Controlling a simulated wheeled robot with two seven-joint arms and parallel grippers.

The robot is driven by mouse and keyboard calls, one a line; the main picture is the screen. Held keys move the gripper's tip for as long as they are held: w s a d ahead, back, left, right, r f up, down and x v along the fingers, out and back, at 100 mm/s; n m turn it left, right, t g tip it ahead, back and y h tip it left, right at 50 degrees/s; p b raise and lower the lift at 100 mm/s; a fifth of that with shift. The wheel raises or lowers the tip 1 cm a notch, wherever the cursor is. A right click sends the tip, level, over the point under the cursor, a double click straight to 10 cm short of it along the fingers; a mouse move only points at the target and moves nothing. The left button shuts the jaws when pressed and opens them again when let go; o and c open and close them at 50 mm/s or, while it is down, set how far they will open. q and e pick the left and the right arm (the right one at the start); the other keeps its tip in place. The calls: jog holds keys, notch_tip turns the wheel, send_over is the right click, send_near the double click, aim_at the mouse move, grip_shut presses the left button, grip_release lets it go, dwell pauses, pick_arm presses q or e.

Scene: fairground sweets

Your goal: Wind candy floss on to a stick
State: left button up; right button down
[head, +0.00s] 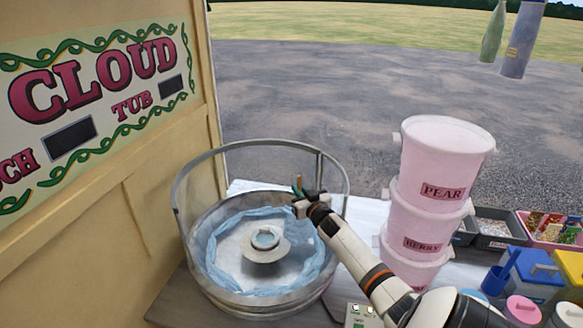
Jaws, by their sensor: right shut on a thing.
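The floss machine is a wide round metal bowl (190,262) with a raised rail around it and a spinner head (266,240) at its centre. Pale blue candy floss (222,275) lies in a loose ring along the inside of the bowl wall. My right gripper (303,196) is over the bowl's far right side, shut on a thin stick (299,181) whose short upper end shows above the fingers. My left gripper is out of view.
A stack of pink tubs (425,205) labelled PEAR and BERRY stands right of my right arm. Blue and yellow containers (535,270) and trays of sweets (550,228) are at the right. A cream sign wall (110,220) closes off the left. Bottles (520,40) hang top right.

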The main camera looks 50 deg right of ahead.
jog(key=s+a+p, duration=0.2)
jog(key=s+a, duration=0.4)
jog(key=a, duration=0.2)
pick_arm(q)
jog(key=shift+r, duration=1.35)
pick_arm(e)
jog(key=w+a, duration=0.3)
jog(key=a, duration=0.7)
jog(key=shift+a, duration=0.35)
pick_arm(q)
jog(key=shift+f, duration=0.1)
pick_arm(e)
jog(key=shift+w, duration=0.1)
